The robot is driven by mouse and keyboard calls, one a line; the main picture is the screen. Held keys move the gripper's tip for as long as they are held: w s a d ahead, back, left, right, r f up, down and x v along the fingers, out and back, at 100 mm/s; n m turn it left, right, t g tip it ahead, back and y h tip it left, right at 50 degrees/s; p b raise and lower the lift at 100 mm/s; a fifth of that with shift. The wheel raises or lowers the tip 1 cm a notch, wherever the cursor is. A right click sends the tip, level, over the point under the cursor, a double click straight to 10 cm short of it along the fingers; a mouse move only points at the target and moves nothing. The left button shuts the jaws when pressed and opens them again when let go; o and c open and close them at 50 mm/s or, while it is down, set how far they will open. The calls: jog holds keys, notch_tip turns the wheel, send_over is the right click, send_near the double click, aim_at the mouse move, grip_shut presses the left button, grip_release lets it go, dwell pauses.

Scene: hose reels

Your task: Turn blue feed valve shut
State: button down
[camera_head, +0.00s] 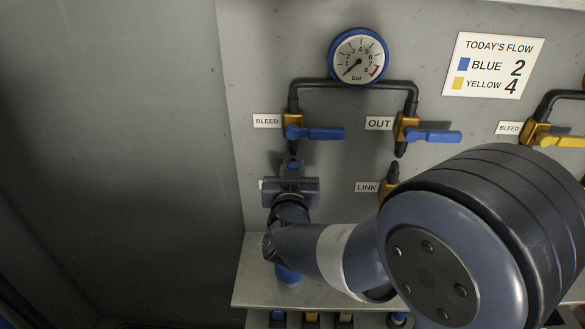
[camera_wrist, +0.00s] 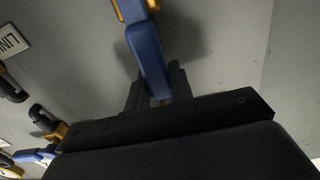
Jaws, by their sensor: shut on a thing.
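The feed valve's blue lever (camera_wrist: 149,58) shows in the wrist view, running from a brass valve body (camera_wrist: 120,9) at the top edge down between my gripper's fingers (camera_wrist: 154,98). The fingers are closed on the lever's free end. In the head view my gripper (camera_head: 290,168) is against the panel, below the blue BLEED valve (camera_head: 293,131), and hides the held valve and most of its label. The lever's angle to its pipe cannot be told there.
Blue levers of the BLEED (camera_head: 322,133) and OUT (camera_head: 434,136) valves point right. The LINK valve (camera_head: 391,184) is partly behind my arm. A pressure gauge (camera_head: 358,57) reads low. A flow sign (camera_head: 493,65) hangs upper right. A shelf (camera_head: 249,280) lies below.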

jog(key=shift+d, duration=0.1)
